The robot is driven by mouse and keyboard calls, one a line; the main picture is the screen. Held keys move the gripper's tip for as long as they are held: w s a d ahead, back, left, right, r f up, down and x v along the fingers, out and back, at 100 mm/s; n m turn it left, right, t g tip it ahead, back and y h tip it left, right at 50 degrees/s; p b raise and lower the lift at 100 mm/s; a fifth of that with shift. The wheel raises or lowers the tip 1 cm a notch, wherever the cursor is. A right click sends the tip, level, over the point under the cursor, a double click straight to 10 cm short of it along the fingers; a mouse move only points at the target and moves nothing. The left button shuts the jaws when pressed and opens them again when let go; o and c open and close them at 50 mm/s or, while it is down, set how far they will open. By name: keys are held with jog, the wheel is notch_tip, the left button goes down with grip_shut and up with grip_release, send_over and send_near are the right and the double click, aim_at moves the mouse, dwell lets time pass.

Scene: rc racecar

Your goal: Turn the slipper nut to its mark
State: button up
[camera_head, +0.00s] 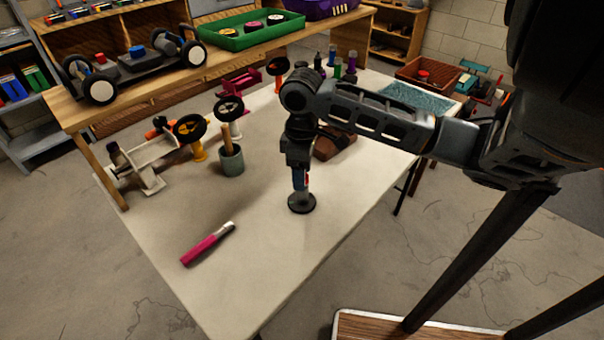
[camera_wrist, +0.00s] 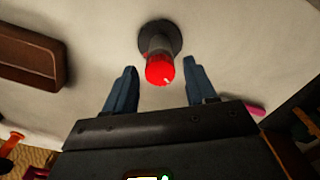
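A post with a bright red top (camera_wrist: 160,70), which I take to be the slipper nut, stands on a round dark base (camera_wrist: 160,32). In the head view the black base (camera_head: 301,203) sits on the pale table, right of its middle, and only a sliver of red shows beside my fingers. My gripper (camera_head: 299,178) points down above the base. In the wrist view its two blue-grey fingers are spread, with the red top between and slightly beyond their tips. Gaps show on both sides. I cannot make out a mark.
A pink-handled tool (camera_head: 207,244) lies front left on the table. A grey-green cup (camera_head: 231,160) and yellow stand (camera_head: 198,150) are further left. A brown block (camera_head: 335,143) lies behind my gripper. The table's front middle is clear.

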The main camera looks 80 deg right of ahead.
jog(key=shift+r, duration=0.15)
jog(key=shift+r+p, duration=2.4)
jog(key=shift+r, duration=0.55)
